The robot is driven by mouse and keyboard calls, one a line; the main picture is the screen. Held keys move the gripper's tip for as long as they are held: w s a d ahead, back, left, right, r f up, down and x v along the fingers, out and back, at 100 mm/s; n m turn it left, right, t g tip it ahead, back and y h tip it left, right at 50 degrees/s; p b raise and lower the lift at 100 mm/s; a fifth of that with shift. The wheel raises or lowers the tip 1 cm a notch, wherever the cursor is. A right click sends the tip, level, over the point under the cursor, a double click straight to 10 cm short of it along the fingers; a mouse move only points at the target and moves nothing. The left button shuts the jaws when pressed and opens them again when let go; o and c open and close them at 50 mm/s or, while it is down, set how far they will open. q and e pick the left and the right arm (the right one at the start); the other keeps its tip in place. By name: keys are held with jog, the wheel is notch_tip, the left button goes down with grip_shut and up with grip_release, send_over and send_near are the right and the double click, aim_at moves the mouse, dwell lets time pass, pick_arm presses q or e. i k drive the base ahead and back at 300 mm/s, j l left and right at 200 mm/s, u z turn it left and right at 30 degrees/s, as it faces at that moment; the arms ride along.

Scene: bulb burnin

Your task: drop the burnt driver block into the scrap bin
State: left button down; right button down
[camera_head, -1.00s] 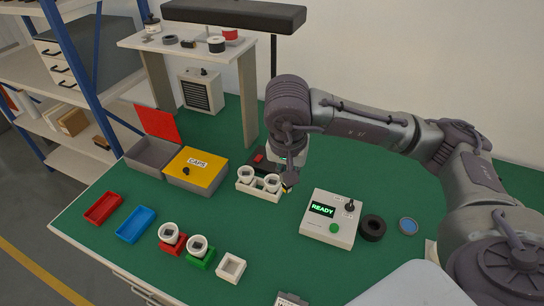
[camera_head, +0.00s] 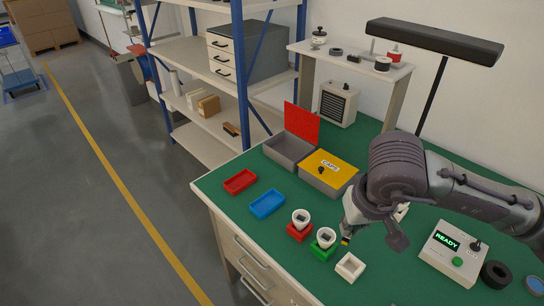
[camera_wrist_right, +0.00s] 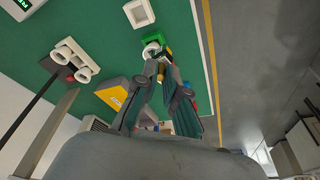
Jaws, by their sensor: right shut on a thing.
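My right gripper (camera_head: 352,228) is shut on a small dark block with a yellow band (camera_head: 346,241), which I take for the driver block. It is above the bench, close to the green holder (camera_head: 323,250) and the white square tray (camera_head: 350,267). In the wrist view the fingers (camera_wrist_right: 158,72) close around the small block, which is partly hidden. A grey box with a raised red lid (camera_head: 290,148) stands open at the back left of the bench. No label reading scrap shows, so I cannot tell whether it is the scrap bin. My left gripper is out of view.
A box with a yellow CAPS lid (camera_head: 330,168) adjoins the grey box. Red (camera_head: 240,181) and blue (camera_head: 267,204) trays lie at the bench's left. A red holder (camera_head: 300,232) and a READY tester (camera_head: 453,252) are also there.

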aim_at(300, 156)
jog(key=i+j, duration=0.2)
jog(key=j, duration=0.2)
jog(key=i+j, duration=0.2)
jog(key=j, duration=0.15)
jog(key=i+j, duration=0.2)
jog(key=j, duration=0.2)
jog(key=i+l, duration=0.15)
jog(key=i, duration=0.25)
jog(key=i+l, duration=0.15)
jog(key=i, duration=0.3)
jog(key=z, duration=0.05)
